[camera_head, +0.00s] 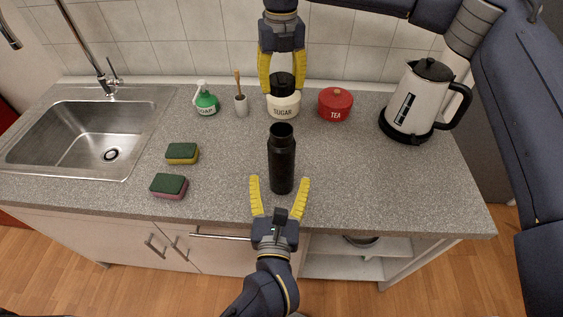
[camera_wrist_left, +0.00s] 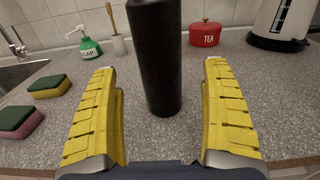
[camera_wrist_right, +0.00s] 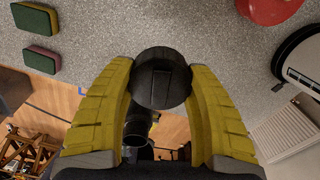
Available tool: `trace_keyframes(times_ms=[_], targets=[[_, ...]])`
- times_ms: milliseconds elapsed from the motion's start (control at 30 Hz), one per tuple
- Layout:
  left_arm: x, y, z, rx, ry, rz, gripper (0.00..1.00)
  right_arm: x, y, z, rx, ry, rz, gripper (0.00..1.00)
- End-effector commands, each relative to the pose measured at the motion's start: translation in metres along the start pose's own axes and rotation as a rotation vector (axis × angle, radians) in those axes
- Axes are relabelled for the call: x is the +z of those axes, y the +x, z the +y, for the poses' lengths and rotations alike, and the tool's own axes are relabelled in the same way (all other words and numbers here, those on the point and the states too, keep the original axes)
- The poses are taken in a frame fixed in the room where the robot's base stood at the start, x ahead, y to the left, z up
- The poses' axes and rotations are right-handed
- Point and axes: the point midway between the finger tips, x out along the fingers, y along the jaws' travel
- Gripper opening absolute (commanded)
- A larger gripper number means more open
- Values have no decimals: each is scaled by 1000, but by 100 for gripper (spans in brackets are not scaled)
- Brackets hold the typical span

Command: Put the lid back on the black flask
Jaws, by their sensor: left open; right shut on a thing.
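The black flask (camera_head: 281,165) stands upright on the counter near its front edge, its top open. It also shows in the left wrist view (camera_wrist_left: 158,60), with its top out of frame. My left gripper (camera_head: 280,180) is open, its fingertips either side of the flask's lower part and apart from it. My right gripper (camera_head: 282,88) points down at the back of the counter and is shut on the round black lid (camera_wrist_right: 160,78). The lid is above the flask's height or near it; the exact gap is unclear. The flask's mouth (camera_wrist_right: 140,127) shows partly behind the lid in the right wrist view.
A white sugar jar (camera_head: 283,107) stands behind the flask, beneath my right gripper in the picture. A red tea jar (camera_head: 335,105) and a kettle (camera_head: 415,105) are to the right. A soap bottle (camera_head: 206,103), brush cup (camera_head: 241,106), two sponges (camera_head: 169,185) and sink (camera_head: 90,135) are left.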

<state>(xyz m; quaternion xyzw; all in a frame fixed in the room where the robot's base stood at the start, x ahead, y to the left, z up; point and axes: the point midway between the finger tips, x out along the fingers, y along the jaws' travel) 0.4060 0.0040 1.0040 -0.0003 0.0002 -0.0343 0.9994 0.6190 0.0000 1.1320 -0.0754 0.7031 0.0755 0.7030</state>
Motion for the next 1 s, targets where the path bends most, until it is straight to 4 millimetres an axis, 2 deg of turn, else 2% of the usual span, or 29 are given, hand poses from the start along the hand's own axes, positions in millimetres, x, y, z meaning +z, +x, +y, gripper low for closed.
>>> trace_keyframes(times_ms=[100,433,800,1000], targets=[[1,9,0,1,0,-2,81,0,0,0,0,0,0,29],[0,12,0,1,1,-1,81,0,0,0,0,0,0,29],[1,53,0,1,2,-2,81,0,0,0,0,0,0,29],[0,60,0,0,1,0,81,0,0,0,0,0,0,29]])
